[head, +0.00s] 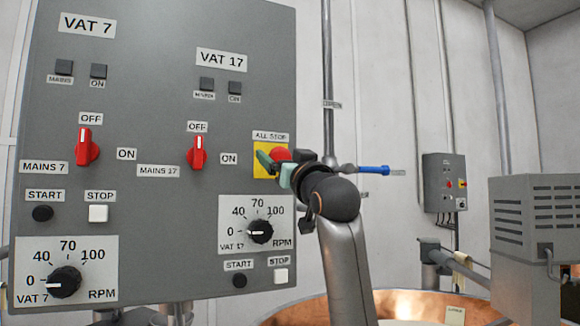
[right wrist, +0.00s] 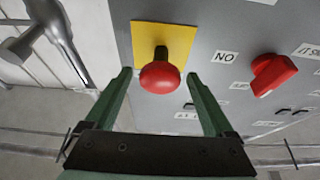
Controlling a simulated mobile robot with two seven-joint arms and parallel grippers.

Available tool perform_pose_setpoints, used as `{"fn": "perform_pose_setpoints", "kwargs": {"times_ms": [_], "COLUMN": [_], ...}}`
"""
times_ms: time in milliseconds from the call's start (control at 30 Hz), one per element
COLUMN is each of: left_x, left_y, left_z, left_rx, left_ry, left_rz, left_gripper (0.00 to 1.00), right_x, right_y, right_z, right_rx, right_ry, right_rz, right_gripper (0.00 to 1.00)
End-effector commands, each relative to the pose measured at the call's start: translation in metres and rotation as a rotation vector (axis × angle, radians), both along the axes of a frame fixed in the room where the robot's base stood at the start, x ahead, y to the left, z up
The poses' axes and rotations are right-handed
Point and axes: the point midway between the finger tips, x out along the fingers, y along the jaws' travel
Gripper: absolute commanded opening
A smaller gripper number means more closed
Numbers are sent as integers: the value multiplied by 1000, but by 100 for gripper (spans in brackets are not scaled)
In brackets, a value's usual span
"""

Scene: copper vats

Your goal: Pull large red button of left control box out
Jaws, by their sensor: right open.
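The left control box (head: 150,120) is a large grey panel filling the left of the head view. Its large red button (head: 281,154) sits on a yellow plate (head: 261,173) under an ALL STOP label, partly hidden by my right gripper (head: 275,167). In the right wrist view the red mushroom-shaped button (right wrist: 160,77) stands out from its plate on a dark stem. My right gripper's two green fingers (right wrist: 158,76) are open, one on each side of the button, with visible gaps between them and its head. My left gripper is not in view.
Red rotary switches (head: 197,152) and black RPM dials (head: 260,231) are on the same panel. A blue-handled valve (head: 372,169) on a pipe lies right of the panel. A copper vat (head: 405,303) stands below, and a smaller control box (head: 444,182) hangs on the back wall.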

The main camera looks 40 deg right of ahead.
Motion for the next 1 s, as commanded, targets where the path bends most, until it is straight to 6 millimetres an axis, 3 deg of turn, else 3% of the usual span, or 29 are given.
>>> {"fn": "perform_pose_setpoints", "kwargs": {"times_ms": [167,400,600,1000], "left_x": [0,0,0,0], "left_y": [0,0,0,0], "left_z": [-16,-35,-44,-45], "left_rx": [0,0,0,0], "left_ry": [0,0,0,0], "left_rz": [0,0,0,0], "left_gripper": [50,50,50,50], "right_x": [-23,-70,-98,-108], "right_y": [5,16,23,25], "right_z": [-14,-34,-44,-47], "right_rx": [-1,-2,-1,0], "right_ry": [-3,-5,-2,0], "right_rz": [0,0,-1,-1], "right_gripper": [88,88,88,88]}}
